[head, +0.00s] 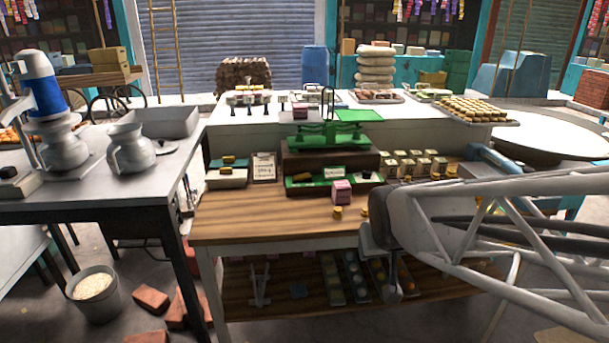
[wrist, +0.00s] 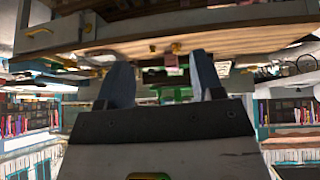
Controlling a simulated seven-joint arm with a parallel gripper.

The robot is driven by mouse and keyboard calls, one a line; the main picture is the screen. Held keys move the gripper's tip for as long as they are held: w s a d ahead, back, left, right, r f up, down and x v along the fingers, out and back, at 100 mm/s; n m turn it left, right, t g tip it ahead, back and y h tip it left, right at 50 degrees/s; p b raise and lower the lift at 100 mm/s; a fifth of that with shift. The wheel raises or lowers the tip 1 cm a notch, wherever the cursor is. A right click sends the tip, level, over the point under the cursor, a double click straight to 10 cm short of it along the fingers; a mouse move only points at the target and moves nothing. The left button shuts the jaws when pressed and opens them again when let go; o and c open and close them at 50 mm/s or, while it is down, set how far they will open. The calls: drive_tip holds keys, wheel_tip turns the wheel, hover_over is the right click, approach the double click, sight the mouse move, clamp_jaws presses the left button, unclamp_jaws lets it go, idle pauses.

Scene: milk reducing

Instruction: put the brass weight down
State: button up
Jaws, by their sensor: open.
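Two small brass weights stand on the wooden counter (head: 270,221) near its front edge. One brass weight (head: 337,212) is just in front of a pink box (head: 341,191). The other (head: 364,211) is to its right, close to the end of my arm. In the wrist view, which looks upside down, brass pieces (wrist: 176,48) and the pink box (wrist: 171,60) show beyond my fingers. My gripper (wrist: 160,75) is open, with nothing seen between its fingers. In the head view my arm's end is in front of the counter edge, and its fingers are not clear.
A green balance scale (head: 325,135) stands behind the pink box, on a dark block. A tray of small boxes (head: 415,163) is to its right, and a price card (head: 264,168) to its left. The counter's front left is clear. A lower shelf (head: 240,292) holds more goods.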

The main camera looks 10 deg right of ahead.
drive_tip(key=s+a+r+g, duration=0.1)
drive_tip(key=s+g, duration=0.1)
drive_tip(key=s, duration=0.5)
drive_tip(key=s+a+r+g, duration=0.1)
drive_tip(key=s, duration=0.6)
drive_tip(key=shift+a+r+g+y, duration=0.15)
drive_tip(key=shift+r+g+y, duration=0.15)
drive_tip(key=shift+r+g, duration=0.1)
drive_tip(key=shift+c, duration=0.2)
idle(1.4)
drive_tip(key=w+d+f+t, duration=0.2)
drive_tip(key=w, duration=0.7)
drive_tip(key=w+d+f+t, duration=0.2)
drive_tip(key=w, duration=0.6)
drive_tip(key=w+d+f+t, duration=0.2)
drive_tip(key=w, duration=0.7)
drive_tip(key=t, duration=0.7)
approach(366, 211)
drive_tip(key=r+x, duration=0.1)
drive_tip(key=x, duration=0.2)
drive_tip(key=shift+w+d+f, duration=0.1)
drive_tip(key=shift+w+f, duration=0.05)
drive_tip(key=shift+f, duration=0.4)
drive_tip(key=shift+w, duration=0.1)
drive_tip(key=shift+x, duration=1.2)
drive_tip(key=shift+w, duration=0.1)
